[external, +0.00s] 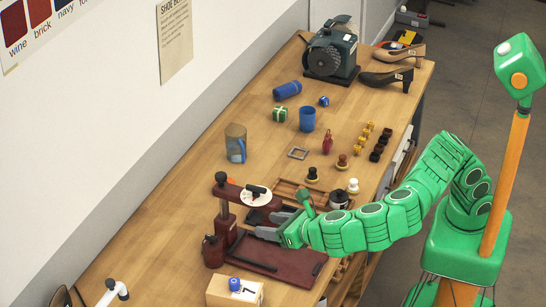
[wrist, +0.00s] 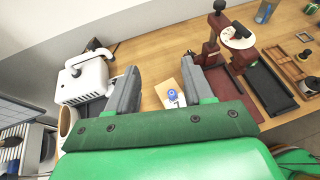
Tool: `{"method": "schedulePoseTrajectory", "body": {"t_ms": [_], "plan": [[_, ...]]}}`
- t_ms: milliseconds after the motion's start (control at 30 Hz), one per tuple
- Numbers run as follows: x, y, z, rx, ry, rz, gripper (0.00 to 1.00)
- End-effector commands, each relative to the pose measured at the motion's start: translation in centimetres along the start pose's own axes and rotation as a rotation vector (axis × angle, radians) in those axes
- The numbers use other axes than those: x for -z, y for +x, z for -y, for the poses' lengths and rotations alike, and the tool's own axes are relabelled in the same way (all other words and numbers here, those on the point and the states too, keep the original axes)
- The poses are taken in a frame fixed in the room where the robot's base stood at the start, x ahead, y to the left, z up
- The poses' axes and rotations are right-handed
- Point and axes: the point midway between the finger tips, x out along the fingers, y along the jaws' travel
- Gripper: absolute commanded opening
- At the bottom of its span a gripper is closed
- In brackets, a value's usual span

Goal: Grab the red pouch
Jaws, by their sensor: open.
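A small red item that looks like the red pouch (external: 327,141) stands on the wooden workbench (external: 215,150), to the right of a blue cup (external: 307,119). It does not show in the wrist view. My gripper (external: 273,224) is open, over the dark red press in the external view, well nearer the camera than the red item. In the wrist view my gripper's two grey fingers (wrist: 156,88) are spread apart with nothing held between them. A cardboard box (wrist: 174,95) with a small blue item (wrist: 172,94) on top shows beyond them.
The dark red press (external: 275,259) with its upright post is beside my gripper. Knobs (external: 312,174) and a wooden tray (external: 297,190) lie between it and the red item. A green machine (external: 331,54) and shoes (external: 393,77) are at the far end.

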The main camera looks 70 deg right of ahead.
Motion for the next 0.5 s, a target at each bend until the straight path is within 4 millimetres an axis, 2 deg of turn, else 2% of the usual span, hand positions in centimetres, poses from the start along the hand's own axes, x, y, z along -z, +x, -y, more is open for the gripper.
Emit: {"method": "schedulePoseTrajectory", "body": {"t_ms": [333, 500], "plan": [[-2.3, -0.9, -0.1, -0.003, 0.003, -0.001, 0.51], [-2.9, 1.9, 1.4, 0.036, 0.066, -0.026, 0.51]]}}
